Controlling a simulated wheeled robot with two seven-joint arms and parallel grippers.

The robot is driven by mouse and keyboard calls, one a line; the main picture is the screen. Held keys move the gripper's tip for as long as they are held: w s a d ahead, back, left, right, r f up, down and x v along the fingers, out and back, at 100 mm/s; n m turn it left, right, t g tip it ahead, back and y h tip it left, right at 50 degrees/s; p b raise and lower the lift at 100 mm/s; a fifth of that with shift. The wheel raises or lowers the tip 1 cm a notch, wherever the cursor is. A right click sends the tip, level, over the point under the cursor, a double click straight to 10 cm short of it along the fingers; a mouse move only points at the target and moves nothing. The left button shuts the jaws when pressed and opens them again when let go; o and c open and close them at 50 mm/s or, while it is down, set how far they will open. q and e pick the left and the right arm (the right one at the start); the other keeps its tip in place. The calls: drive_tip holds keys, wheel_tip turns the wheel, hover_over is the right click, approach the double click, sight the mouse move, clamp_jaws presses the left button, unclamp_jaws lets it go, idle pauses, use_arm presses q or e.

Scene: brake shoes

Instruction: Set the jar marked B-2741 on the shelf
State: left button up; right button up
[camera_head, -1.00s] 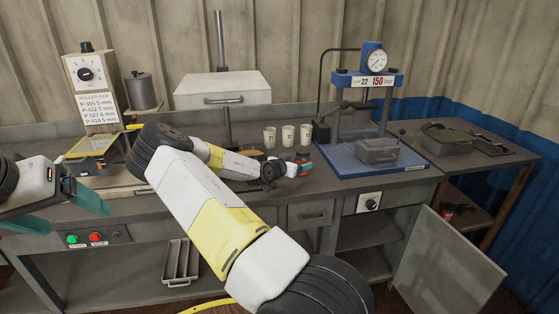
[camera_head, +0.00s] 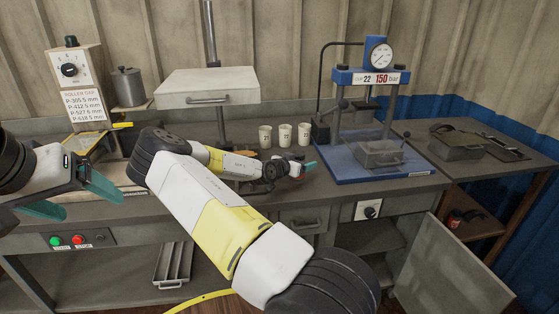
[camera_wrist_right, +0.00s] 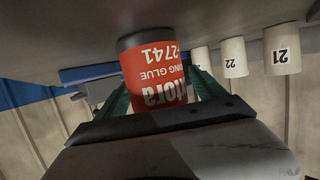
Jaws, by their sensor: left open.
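The jar (camera_wrist_right: 155,75) has a red label with "2741" and "GLUE" readable, and a dark band at one end. In the right wrist view, which is upside down, it stands on or just over the bench top. My right gripper (camera_wrist_right: 162,92) has its green fingers on either side of the jar; I cannot tell whether they press on it. In the head view my right gripper (camera_head: 297,168) is low over the bench, and the jar is mostly hidden there. My left gripper (camera_head: 85,198) is open and empty at the left. A brown shelf (camera_head: 482,226) is under the right side table.
Three white cups (camera_head: 285,134) stand behind my right gripper. A blue press (camera_head: 372,160) is to their right. A small red-and-dark container (camera_head: 455,218) sits on the brown shelf. An open cabinet door (camera_head: 452,268) stands in front of the side table.

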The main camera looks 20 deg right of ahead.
clamp_jaws()
drive_tip(key=shift+d+r, duration=0.1)
drive_tip(key=shift+r, duration=0.05)
